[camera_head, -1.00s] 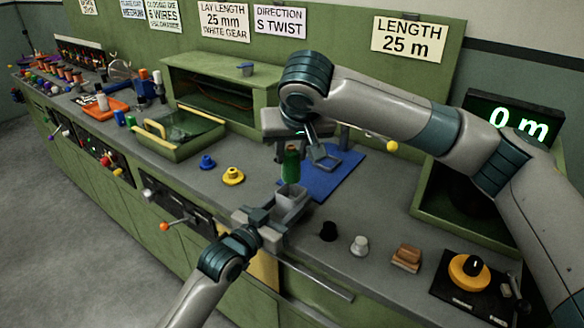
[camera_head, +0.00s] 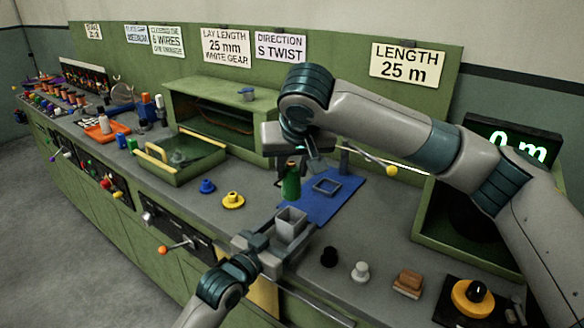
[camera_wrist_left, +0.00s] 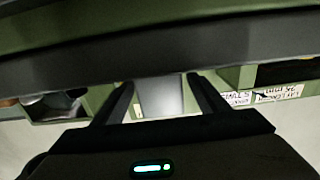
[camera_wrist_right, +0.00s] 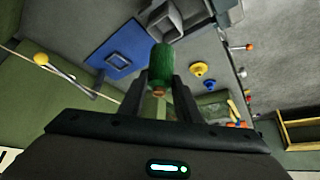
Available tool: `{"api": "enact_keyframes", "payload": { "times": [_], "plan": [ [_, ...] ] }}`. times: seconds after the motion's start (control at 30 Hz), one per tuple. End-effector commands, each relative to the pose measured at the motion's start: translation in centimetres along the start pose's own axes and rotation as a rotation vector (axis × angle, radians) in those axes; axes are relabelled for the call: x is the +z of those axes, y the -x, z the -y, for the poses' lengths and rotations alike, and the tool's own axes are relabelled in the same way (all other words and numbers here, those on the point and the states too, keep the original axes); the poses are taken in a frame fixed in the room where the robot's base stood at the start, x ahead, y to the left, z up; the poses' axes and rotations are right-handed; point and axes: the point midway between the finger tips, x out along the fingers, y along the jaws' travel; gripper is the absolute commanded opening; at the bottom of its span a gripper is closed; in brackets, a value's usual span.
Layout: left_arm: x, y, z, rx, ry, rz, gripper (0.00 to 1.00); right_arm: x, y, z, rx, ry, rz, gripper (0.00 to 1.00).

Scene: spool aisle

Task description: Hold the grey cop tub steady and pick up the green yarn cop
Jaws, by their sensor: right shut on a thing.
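The green yarn cop (camera_head: 291,184) is upright below my right gripper (camera_head: 292,166) in the head view. In the right wrist view the cop (camera_wrist_right: 161,66) sits between the two fingers, which are shut on it. The grey cop tub (camera_head: 291,224) stands at the counter's front, below and apart from the cop. My left gripper (camera_head: 270,254) is at the tub's near side. In the left wrist view its fingers (camera_wrist_left: 164,98) stand either side of the tub (camera_wrist_left: 160,92), with a gap showing on each side. The tub's inside is mostly hidden.
A blue mat (camera_head: 318,208) with a grey square frame (camera_head: 326,186) lies behind the tub. Yellow (camera_head: 233,201) and blue (camera_head: 207,186) knobbed pieces stand left; black (camera_head: 329,257) and white (camera_head: 360,271) ones stand right. A green tray (camera_head: 180,158) is farther left.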

Motion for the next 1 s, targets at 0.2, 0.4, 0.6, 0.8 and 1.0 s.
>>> {"api": "enact_keyframes", "payload": {
  "times": [0.2, 0.4, 0.6, 0.8, 1.0],
  "plan": [
    [0.0, 0.3, 0.0, 0.0, 0.0, 0.0, 0.67, 0.0, 0.0, 0.0, 0.0, 0.0, 0.0, 0.0],
    [0.1, 2.0, 0.1, -0.001, -0.001, 0.001, 0.67, 0.0, 0.0, 0.0, 0.0, 0.0, 0.0, 0.0],
    [0.1, 5.2, 0.0, 0.0, 0.0, 0.001, 0.67, 0.0, 0.0, 0.0, 0.0, 0.0, 0.0, 0.0],
    [0.1, 8.7, 0.0, 0.0, -0.001, 0.002, 0.67, 0.0, 0.0, 0.0, 0.0, 0.0, 0.0, 0.0],
    [0.1, 11.2, 0.0, 0.0, 0.0, 0.001, 0.67, 0.0, 0.0, 0.0, 0.0, 0.0, 0.0, 0.0]
  ]
}}
